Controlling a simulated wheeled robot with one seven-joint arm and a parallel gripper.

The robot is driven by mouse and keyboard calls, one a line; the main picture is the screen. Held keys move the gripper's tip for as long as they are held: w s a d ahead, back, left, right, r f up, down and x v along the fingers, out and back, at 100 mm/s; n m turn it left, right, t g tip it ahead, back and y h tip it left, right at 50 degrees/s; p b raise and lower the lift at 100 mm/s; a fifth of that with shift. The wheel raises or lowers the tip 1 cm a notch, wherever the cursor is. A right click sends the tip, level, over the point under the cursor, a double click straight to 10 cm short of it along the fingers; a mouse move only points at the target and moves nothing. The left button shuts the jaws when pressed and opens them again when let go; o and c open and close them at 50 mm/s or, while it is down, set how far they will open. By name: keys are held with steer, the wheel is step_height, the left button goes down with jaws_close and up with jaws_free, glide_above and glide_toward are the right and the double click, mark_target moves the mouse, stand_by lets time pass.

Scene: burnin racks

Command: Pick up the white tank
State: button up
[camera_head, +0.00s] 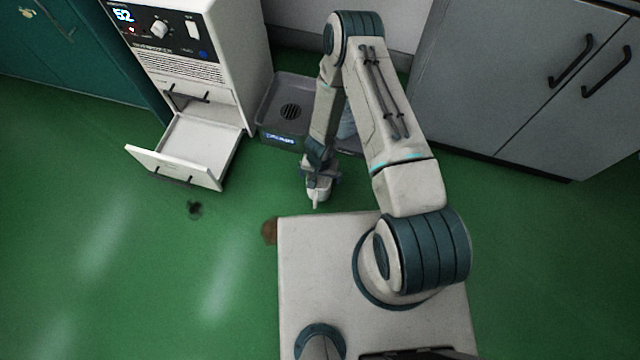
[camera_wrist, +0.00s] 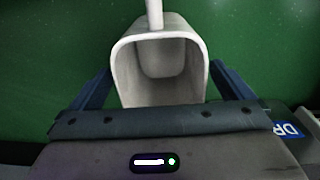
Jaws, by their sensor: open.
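The white tank (camera_wrist: 158,88) is a hollow, open-mouthed white container with a narrow bar running from its rim to the top edge of the wrist view. It sits between the two blue fingers of my gripper (camera_wrist: 162,78), one on each side, and the fingers are open. Whether either finger touches it I cannot tell. In the head view a small white part of the tank (camera_head: 316,194) shows below my gripper (camera_head: 319,180), in front of the grey tray. My arm and gripper hide the rest.
A grey tray (camera_head: 267,112) with a round drain and blue label lies behind my gripper. Left of it, a white cabinet (camera_head: 228,60) has a drawer (camera_head: 172,163) pulled out. Grey cupboards (camera_head: 520,85) stand at right. A dark spot (camera_head: 194,209) marks the open green floor.

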mark_target(320, 181)
step_height(320, 181, down, 4)
steer(key=shift+f+b, duration=0.25)
steer(key=shift+b, duration=0.8)
steer(key=c, duration=1.1)
steer(key=shift+o, duration=0.2)
steer(key=shift+r, duration=0.15)
